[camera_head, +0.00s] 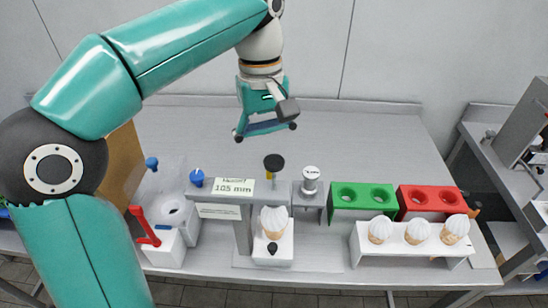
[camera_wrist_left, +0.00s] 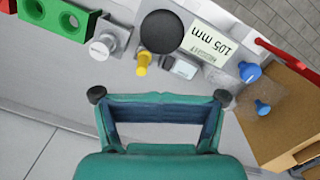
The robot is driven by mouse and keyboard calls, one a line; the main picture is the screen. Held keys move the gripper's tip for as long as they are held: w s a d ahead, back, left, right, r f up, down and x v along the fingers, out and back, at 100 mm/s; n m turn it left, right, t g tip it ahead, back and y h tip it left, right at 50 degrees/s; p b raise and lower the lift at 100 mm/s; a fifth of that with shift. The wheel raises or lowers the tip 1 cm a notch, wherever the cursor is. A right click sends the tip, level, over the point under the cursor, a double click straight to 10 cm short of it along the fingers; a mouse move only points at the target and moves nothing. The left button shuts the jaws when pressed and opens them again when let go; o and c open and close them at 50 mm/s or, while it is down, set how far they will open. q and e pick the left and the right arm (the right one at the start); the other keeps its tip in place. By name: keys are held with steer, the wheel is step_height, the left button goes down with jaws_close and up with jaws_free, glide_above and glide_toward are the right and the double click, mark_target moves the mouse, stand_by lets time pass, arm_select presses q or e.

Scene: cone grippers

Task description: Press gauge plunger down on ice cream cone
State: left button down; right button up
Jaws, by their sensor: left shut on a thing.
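The height gauge (camera_head: 221,187), marked 105 mm, stands on the bench and also shows in the wrist view (camera_wrist_left: 212,45). Its plunger has a round black knob (camera_head: 274,162), seen from above in the wrist view (camera_wrist_left: 162,31), with a yellow part below. An ice cream cone (camera_head: 274,222) with a pale swirled top stands upright in a white block beneath. I cannot tell whether the plunger touches it. My left gripper (camera_head: 265,127) hangs above and behind the gauge, apart from the knob. My right gripper is not in view.
A silver knob (camera_head: 311,175) stands right of the plunger. Green (camera_head: 362,211) and red (camera_head: 427,213) holders and a white rack (camera_head: 410,262) with 3 cones are farther right. A white device with a red lever (camera_head: 145,225) is left. The back bench is clear.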

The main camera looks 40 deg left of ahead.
arm_select(q)
steer(key=shift+w+a+r, duration=0.15)
steer(key=shift+r, duration=1.75)
